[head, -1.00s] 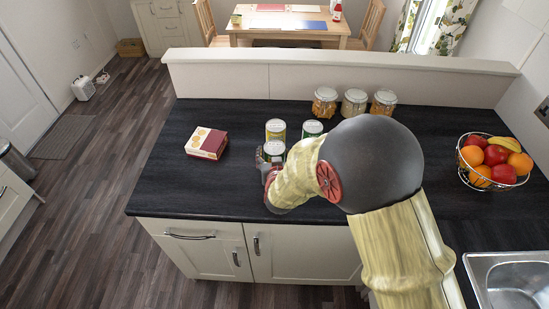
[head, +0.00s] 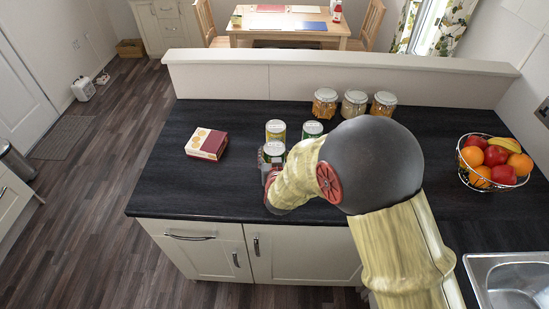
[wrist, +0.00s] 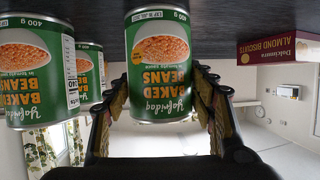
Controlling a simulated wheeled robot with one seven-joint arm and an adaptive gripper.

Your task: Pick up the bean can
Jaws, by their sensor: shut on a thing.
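A green bean can (head: 274,153) with a baked beans label stands at the near side of a group of cans on the dark counter. In the wrist view, which is upside down, the same bean can (wrist: 160,75) is between the two fingers of my gripper (wrist: 160,105). My gripper (head: 267,163) is shut on it. In the head view my arm hides the can's lower part. I cannot tell whether its base is clear of the counter. Two other cans (head: 275,127) (head: 312,129) stand just behind it; two similar cans (wrist: 35,70) (wrist: 90,70) show at left in the wrist view.
A biscuit box (head: 206,144) lies to the left, also seen in the wrist view (wrist: 280,48). Several jars (head: 354,102) stand at the back by the low wall (head: 340,75). A fruit bowl (head: 493,163) and a sink (head: 510,280) are at right. The counter's left end (head: 165,180) is clear.

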